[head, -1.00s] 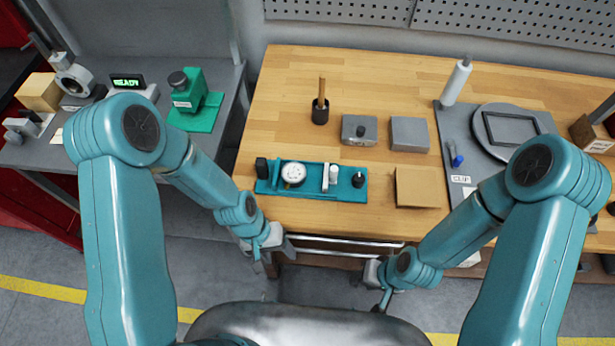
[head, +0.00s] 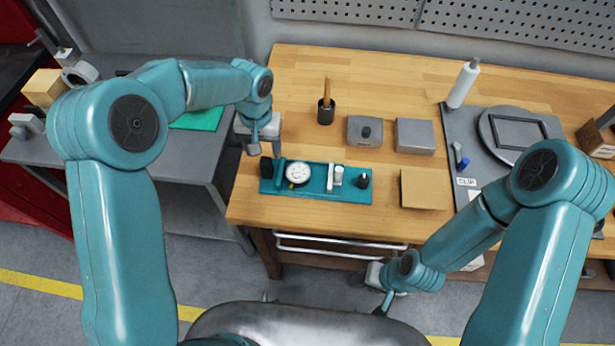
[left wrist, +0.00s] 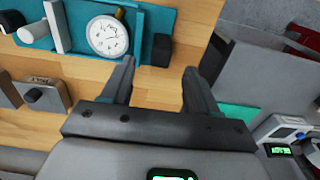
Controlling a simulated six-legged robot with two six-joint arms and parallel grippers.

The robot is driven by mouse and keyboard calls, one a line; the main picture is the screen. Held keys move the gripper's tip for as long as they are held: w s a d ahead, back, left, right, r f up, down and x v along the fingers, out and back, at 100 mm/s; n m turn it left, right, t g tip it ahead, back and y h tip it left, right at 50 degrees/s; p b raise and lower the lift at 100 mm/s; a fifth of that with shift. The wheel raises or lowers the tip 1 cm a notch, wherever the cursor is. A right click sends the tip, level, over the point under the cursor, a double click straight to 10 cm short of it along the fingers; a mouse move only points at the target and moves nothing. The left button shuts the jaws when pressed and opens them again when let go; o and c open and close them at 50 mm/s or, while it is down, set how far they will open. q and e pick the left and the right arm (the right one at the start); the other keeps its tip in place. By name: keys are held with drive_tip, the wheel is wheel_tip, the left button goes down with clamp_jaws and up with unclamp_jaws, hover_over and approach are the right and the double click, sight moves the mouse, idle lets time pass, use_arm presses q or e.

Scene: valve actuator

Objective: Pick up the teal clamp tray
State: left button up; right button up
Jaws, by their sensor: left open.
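The teal clamp tray (head: 318,178) lies flat near the front edge of the wooden bench. It carries a white dial gauge (head: 298,174), a pale upright clamp piece and dark end pieces. My left gripper (head: 264,148) is open and empty just above and behind the tray's left end, near its black end block (head: 266,168). In the left wrist view the open fingers (left wrist: 158,68) point toward the tray (left wrist: 155,22), with the black block just beyond the gap. My right gripper (head: 376,290) hangs low in front of the bench; its fingers are too unclear to read.
A black cup with a brush (head: 325,110), two grey blocks (head: 364,130) and a tan box (head: 424,188) stand behind and right of the tray. A grey mat with a round plate (head: 512,134) lies farther right. A grey side table (head: 185,150) is at left.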

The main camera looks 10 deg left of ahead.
sight(265, 160)
use_arm(q)
drive_tip(key=f, duration=0.6)
drive_tip(key=shift+w+a+f, duration=0.2)
drive_tip(key=shift+s+d+r, duration=0.1)
drive_tip(key=shift+s+d, duration=0.05)
drive_tip(key=shift+c, duration=0.3)
clamp_jaws()
